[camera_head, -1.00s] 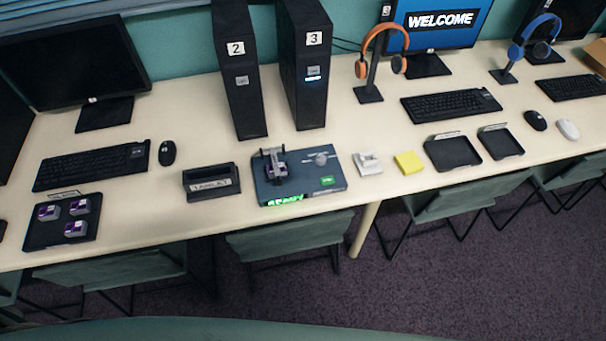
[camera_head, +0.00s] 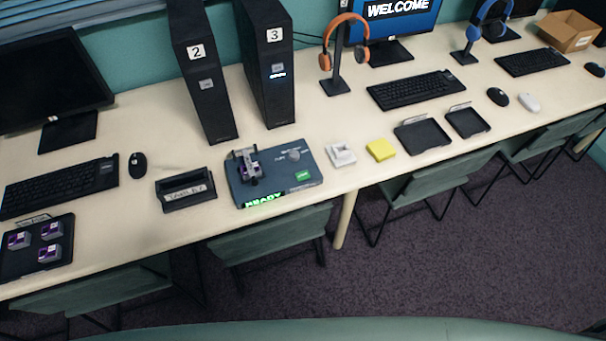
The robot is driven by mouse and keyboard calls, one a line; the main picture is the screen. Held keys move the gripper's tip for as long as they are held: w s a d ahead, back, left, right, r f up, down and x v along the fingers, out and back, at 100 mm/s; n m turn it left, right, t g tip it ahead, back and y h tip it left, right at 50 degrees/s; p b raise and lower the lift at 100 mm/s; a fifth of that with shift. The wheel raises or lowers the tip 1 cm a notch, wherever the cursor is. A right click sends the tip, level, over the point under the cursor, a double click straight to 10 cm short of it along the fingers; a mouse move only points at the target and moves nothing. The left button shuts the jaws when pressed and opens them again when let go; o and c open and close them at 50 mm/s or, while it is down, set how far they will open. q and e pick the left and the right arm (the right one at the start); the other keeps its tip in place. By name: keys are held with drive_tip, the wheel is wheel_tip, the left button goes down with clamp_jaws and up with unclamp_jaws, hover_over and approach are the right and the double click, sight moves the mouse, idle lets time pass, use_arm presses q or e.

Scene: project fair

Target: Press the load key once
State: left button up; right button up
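A dark blue-grey machine box (camera_head: 274,187) sits near the front edge of the long table. On its top are a metal fixture with a purple part (camera_head: 247,166), a grey knob (camera_head: 293,155) and a bright green key (camera_head: 303,176) at the front right. The label on the green key is too small to read, so I cannot tell if it is the load key. A lit green display (camera_head: 264,199) on its front edge reads "READY". Neither of my grippers is in view.
A labelled black holder (camera_head: 186,190) stands left of the box, and a white object (camera_head: 341,155) and yellow pad (camera_head: 381,150) lie right. Computer towers (camera_head: 268,75) stand behind. A tray (camera_head: 38,246) holds purple-marked parts. Chairs (camera_head: 270,236) stand along the front.

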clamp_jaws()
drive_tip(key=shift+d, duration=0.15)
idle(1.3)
